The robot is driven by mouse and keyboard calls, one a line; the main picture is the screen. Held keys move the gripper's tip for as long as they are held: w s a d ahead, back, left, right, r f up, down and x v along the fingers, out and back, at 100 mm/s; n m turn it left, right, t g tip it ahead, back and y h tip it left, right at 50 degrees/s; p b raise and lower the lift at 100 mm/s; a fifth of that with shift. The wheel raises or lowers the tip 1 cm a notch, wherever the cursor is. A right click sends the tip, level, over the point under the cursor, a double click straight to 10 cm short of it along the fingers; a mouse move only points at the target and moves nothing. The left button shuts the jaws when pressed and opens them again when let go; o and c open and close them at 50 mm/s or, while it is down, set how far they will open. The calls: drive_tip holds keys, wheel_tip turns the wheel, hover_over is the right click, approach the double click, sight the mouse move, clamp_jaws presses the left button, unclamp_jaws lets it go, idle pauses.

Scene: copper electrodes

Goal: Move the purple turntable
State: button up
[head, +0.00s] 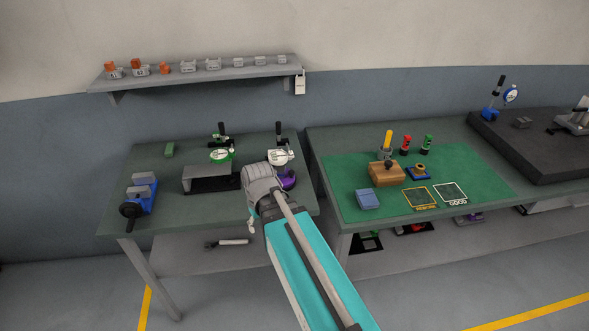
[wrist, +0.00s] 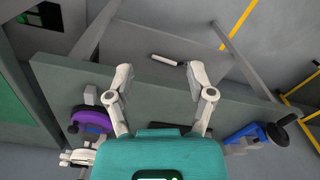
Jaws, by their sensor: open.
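The purple turntable (head: 288,181) is on the right part of the left bench in the head view, partly hidden behind my arm. A white-dialled instrument with a dark stand stands at it; I cannot tell how they connect. In the wrist view the purple turntable (wrist: 92,121) is at the left, beside the left finger and apart from it. My gripper (wrist: 160,72) is open with nothing between its fingers, over the bench's front edge. In the head view it is mostly hidden by my arm, with one pale finger showing.
The left bench (head: 150,215) also bears a blue vise (head: 138,197), a grey riser (head: 208,180), a green-dialled instrument (head: 220,155) and a green block (head: 169,150). The right bench has a green mat (head: 350,180) with several small items. A shelf (head: 200,77) hangs above.

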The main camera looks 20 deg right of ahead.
drive_tip(key=w+d+r+n+t+y+p, duration=0.1)
drive_tip(key=w+d+r+n+p, duration=0.15)
drive_tip(key=w+d, duration=0.4)
drive_tip(key=w+d+r+n+y+p, duration=0.1)
drive_tip(key=w+d+r+n, duration=0.15)
drive_tip(key=w+d, duration=0.4)
drive_tip(key=n+t+y+p, duration=0.1)
drive_tip(key=n+t+p, duration=0.15)
drive_tip(key=n, duration=0.25)
approach(292, 171)
wheel_tip(292, 171, up, 5)
drive_tip(key=d, duration=0.2)
drive_tip(key=shift+s+f+g, duration=0.15)
drive_tip(key=shift+g, duration=0.3)
drive_tip(key=shift+a+f, duration=0.1)
drive_tip(key=shift+f, duration=0.1)
drive_tip(key=b+x, duration=1.2)
drive_tip(key=x, duration=0.1)
drive_tip(key=shift+a+f+b, duration=0.15)
drive_tip(key=shift+a+b, duration=0.1)
drive_tip(key=shift+b, duration=0.1)
drive_tip(key=shift+y, duration=0.3)
clamp_jaws()
